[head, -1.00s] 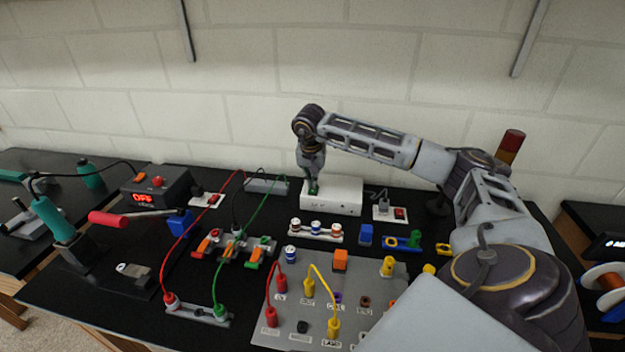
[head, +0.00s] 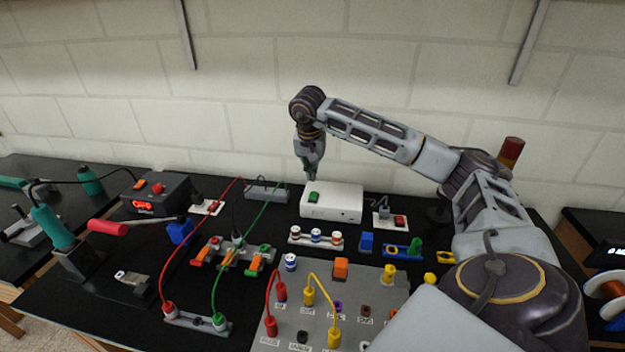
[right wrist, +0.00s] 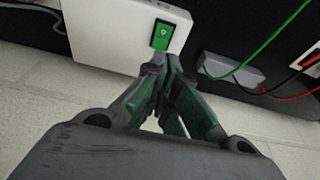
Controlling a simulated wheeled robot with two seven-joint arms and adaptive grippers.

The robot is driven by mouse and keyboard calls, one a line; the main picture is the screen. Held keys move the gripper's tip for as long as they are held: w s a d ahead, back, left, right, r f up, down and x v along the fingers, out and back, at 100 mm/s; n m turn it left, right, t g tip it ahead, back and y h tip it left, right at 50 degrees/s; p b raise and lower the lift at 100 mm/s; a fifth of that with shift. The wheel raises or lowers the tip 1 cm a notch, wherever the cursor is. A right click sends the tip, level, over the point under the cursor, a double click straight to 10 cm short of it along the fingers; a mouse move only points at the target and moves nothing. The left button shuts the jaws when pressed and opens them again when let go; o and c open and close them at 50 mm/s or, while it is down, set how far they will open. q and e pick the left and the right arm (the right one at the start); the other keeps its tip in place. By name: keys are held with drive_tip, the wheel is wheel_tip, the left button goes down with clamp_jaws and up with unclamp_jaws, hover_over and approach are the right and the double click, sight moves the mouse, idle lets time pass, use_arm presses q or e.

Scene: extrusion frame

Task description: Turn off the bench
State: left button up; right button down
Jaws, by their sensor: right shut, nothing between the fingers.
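A white box (head: 345,204) stands at the back of the black bench, with a green rocker switch (head: 313,197) on its top left part. The switch also shows in the right wrist view (right wrist: 162,36), lit green with a small white mark. A dark soldering station (head: 172,193) at the left has a red lit display. My left gripper is not in view.
Two white plates with red switches stand on the bench, one left (head: 207,206) and one right (head: 391,219) of the box. Red and green cables arch over the clamps. A grey jack panel (head: 380,285) lies in front. The wall is close behind.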

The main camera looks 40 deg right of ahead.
drive_tip(key=shift+v, duration=2.4)
drive_tip(key=shift+a+f, duration=0.1)
drive_tip(key=shift+f, duration=0.05)
